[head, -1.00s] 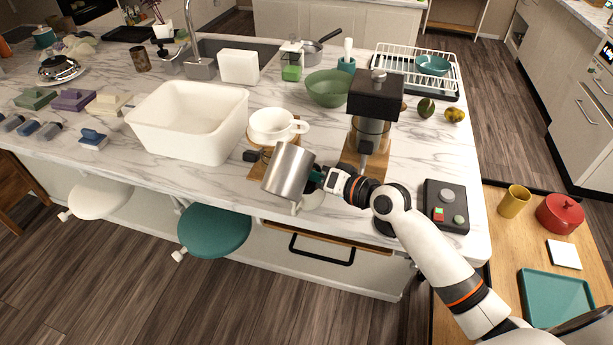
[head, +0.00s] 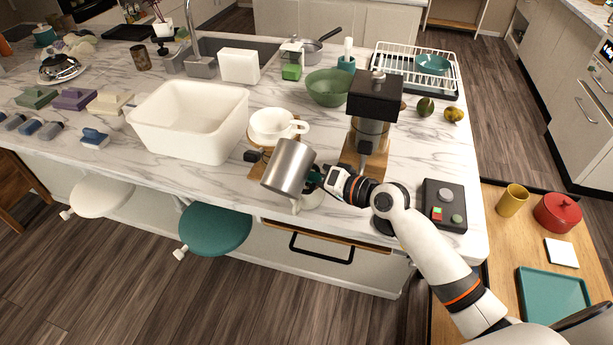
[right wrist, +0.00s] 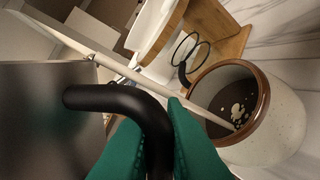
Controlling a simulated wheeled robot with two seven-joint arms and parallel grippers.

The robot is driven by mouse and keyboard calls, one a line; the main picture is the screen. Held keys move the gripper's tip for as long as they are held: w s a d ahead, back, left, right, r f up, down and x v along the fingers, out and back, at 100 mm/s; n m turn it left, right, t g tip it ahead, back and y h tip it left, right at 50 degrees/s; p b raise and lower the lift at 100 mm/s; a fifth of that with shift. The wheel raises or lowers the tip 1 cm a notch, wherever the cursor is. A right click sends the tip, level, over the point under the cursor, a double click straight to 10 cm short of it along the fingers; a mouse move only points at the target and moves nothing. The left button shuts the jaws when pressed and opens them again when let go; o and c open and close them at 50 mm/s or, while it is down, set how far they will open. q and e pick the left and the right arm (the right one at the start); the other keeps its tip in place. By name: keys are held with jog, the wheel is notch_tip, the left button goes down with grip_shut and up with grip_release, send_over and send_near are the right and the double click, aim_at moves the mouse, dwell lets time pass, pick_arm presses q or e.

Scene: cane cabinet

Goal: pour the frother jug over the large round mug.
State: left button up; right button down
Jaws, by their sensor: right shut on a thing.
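The metal frother jug (head: 287,167) is tilted in the head view, above the counter's front edge. My right gripper (head: 318,179) is shut on its black handle (right wrist: 128,102), which shows between the green fingers (right wrist: 160,140) in the right wrist view. A round, pale mug (right wrist: 278,122) with a brown rim holds dark liquid with white patches. A thin pale streak, which looks like poured milk, reaches into this mug. In the head view the mug (head: 312,197) is mostly hidden behind the jug and gripper. My left gripper is not in view.
A white cup (head: 268,126) stands on a wooden stand just behind the jug. A coffee machine (head: 375,97) stands to the right, and a white basin (head: 185,150) to the left. A black control box (head: 445,205) sits near the right edge.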

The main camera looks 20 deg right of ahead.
jog(key=shift+s+a+r+m+g+y+p, duration=0.3)
jog(key=shift+s+m+y+p, duration=0.1)
jog(key=shift+m+p, duration=0.55)
dwell(1.0)
jog(key=shift+w+d+f+m+g+y+b, duration=0.1)
jog(key=shift+w+f+m+g+y+b, duration=0.15)
jog(key=shift+f+m, duration=0.4)
dwell(0.7)
jog(key=shift+s+r, duration=0.1)
jog(key=shift+r, duration=0.05)
jog(key=shift+s+a+r+m+y+p, duration=0.3)
jog(key=shift+m+p, duration=0.3)
jog(key=shift+p, duration=0.55)
jog(key=shift+w+f, duration=0.1)
